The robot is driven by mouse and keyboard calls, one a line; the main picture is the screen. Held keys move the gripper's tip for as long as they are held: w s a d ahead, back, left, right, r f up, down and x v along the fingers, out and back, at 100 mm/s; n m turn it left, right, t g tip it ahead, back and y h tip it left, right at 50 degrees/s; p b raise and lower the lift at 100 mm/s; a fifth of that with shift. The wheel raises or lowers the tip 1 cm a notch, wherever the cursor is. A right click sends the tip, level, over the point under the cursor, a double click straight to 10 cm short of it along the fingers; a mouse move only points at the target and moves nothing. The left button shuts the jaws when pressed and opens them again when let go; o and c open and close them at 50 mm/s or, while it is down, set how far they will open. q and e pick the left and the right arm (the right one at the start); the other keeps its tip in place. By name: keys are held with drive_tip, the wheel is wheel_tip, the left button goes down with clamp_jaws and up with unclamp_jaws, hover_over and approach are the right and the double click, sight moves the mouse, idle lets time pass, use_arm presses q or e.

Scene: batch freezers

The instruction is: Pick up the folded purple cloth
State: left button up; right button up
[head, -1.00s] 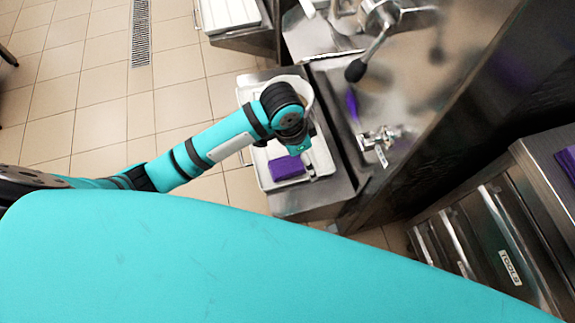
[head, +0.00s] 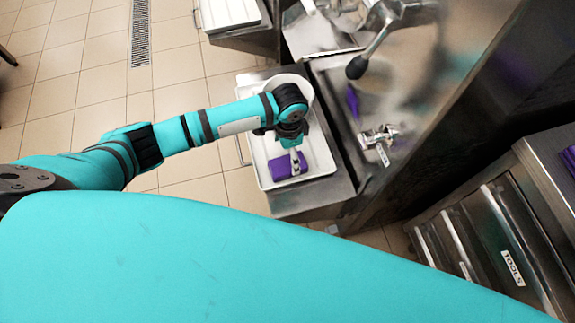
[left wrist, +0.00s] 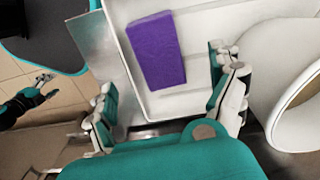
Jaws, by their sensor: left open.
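The folded purple cloth (head: 281,168) lies flat in a white tray (head: 262,172) on a metal stand beside the machine. In the left wrist view the cloth (left wrist: 156,50) is a neat rectangle on the white tray bottom (left wrist: 197,72). My left gripper (head: 295,162) is over the cloth in the head view, pointing down. In the left wrist view my left gripper (left wrist: 165,95) has its fingers wide apart with nothing between them, and the cloth lies beyond the fingertips. Whether the fingers touch the tray cannot be told.
A white round container (left wrist: 300,100) stands at the tray's far end, close to the fingers. The metal machine (head: 345,100) with its tap (head: 380,138) is right of the tray. A drawer cabinet marked TOOLS (head: 500,240) is at lower right.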

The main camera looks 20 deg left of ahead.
sight(287, 164)
use_arm(q)
drive_tip(key=shift+s+a+f, duration=0.1)
drive_tip(key=shift+s+f, duration=0.05)
drive_tip(key=shift+f, duration=2.9)
drive_tip(key=c, duration=1.3)
